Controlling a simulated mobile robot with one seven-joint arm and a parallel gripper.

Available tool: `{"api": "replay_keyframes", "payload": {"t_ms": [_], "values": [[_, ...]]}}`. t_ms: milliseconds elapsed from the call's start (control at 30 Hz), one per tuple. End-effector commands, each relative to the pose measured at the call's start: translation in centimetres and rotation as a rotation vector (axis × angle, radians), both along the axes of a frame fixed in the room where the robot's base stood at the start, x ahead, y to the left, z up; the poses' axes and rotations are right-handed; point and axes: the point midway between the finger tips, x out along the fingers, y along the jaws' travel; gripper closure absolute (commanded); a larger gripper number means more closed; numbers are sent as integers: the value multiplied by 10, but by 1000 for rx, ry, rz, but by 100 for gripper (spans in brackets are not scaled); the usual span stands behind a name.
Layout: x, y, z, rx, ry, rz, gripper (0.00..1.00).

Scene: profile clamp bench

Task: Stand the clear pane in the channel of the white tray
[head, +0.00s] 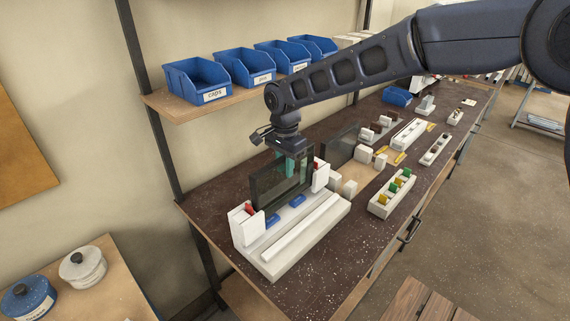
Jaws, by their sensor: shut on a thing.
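The clear pane (267,188), see-through with a dark edge, is upright over the back part of the white tray (318,235), between its two white end blocks with red parts. My gripper (291,165) comes down from above and is shut on the pane's upper part; its teal fingers show at and through the pane. The pane's lower edge is close to the tray behind two blue pieces (272,221). I cannot tell whether that edge is in the channel or just above it.
A second dark pane (340,147) stands behind to the right, near white blocks (364,154). A white holder with green and yellow pieces (392,195) sits on the right of the bench. Blue bins (196,79) line the shelf above. The bench front (310,290) is clear.

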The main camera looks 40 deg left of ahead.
Motion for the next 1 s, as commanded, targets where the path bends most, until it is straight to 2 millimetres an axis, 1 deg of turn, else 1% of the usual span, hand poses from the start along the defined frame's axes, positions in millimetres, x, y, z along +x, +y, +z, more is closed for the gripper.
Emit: {"api": "replay_keyframes", "payload": {"t_ms": [1000], "values": [[0,0,-22,2,0,0,100]]}}
